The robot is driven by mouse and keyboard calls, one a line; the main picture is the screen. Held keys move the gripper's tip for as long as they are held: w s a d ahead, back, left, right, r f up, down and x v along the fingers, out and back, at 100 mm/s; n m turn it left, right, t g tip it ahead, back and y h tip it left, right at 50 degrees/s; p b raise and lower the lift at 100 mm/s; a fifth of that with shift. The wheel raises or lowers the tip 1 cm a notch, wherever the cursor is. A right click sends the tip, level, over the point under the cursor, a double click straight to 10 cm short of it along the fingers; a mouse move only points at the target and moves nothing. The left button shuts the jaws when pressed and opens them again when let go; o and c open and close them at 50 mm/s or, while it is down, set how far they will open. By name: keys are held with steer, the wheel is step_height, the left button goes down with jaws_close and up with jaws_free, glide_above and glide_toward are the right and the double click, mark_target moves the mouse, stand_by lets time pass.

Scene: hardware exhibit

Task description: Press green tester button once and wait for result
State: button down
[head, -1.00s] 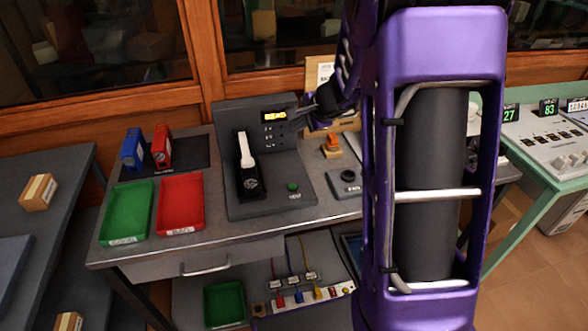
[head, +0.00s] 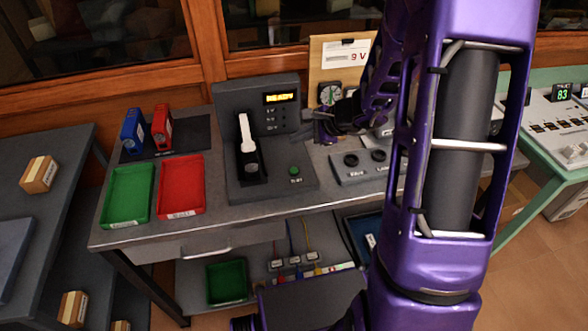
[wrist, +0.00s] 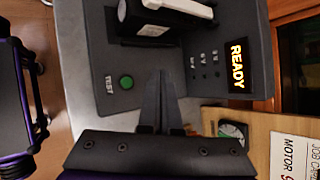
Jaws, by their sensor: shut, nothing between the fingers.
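The grey tester (head: 240,190) stands on the bench with a raised back panel. Its lit display (head: 280,97) reads READY in the wrist view (wrist: 237,66). The green button (head: 294,170) sits at the front right of its base, and shows in the wrist view (wrist: 127,82) beside the label TEST. A white-handled clamp (head: 247,135) stands on the tester's left side. My gripper (head: 320,128) is shut and empty, above the tester's right edge and apart from the button. In the wrist view, its fingertips (wrist: 165,76) appear to the right of the button.
A green tray (head: 128,196) and a red tray (head: 181,187) lie left of the tester, with a blue (head: 132,138) and a red (head: 161,128) object behind them. A card board (head: 341,58) stands behind.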

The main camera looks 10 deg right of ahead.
step_height(320, 180, down, 7)
steer(key=b, duration=0.3)
steer(key=shift+f, duration=0.15)
steer(key=shift+f+b, duration=0.55)
steer(key=shift+b, duration=0.3)
steer(key=shift+f, duration=0.1)
stand_by(1.2)
steer(key=shift+f+b, duration=0.3)
steer(key=shift+b, duration=0.45)
steer(key=shift+f+b, duration=0.4)
steer(key=shift+b, duration=0.1)
stand_by(0.3)
steer(key=shift+r, duration=0.1)
stand_by(0.3)
steer(key=shift+r+p, duration=0.45)
steer(key=shift+r, duration=0.3)
steer(key=shift+r, duration=0.1)
steer(key=shift+r+p, duration=1.7)
steer(key=shift+r, duration=0.7)
